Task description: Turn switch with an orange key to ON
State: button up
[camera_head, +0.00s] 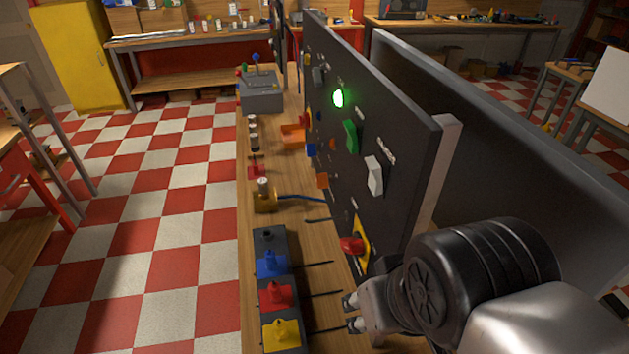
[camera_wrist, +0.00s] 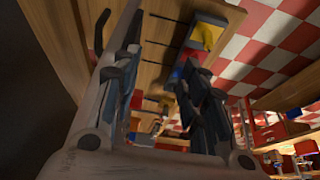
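A black upright panel (camera_head: 400,150) with switches stands on the workbench. A small orange part (camera_head: 322,181) shows on its face at a steep angle; I cannot tell whether it is the orange key or which way it is turned. No ON label is readable. My gripper (camera_head: 353,312) is low at the near end of the panel, beside the red, blue and yellow switch box. In the wrist view my gripper (camera_wrist: 160,80) has its two fingers apart with nothing between them.
The panel also carries a red knob on a yellow plate (camera_head: 355,245), a green rocker (camera_head: 351,137), a white rocker (camera_head: 374,176) and a lit green lamp (camera_head: 338,98). A switch box (camera_head: 268,245) and an orange block (camera_head: 293,135) are on the bench. Checkered floor lies left.

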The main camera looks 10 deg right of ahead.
aim_at(321, 179)
jog(key=i+j+z, duration=0.1)
jog(key=j+z, duration=0.25)
jog(key=j, duration=0.2)
jog(key=j+z, duration=0.4)
jog(key=j, duration=0.2)
jog(key=i, duration=0.05)
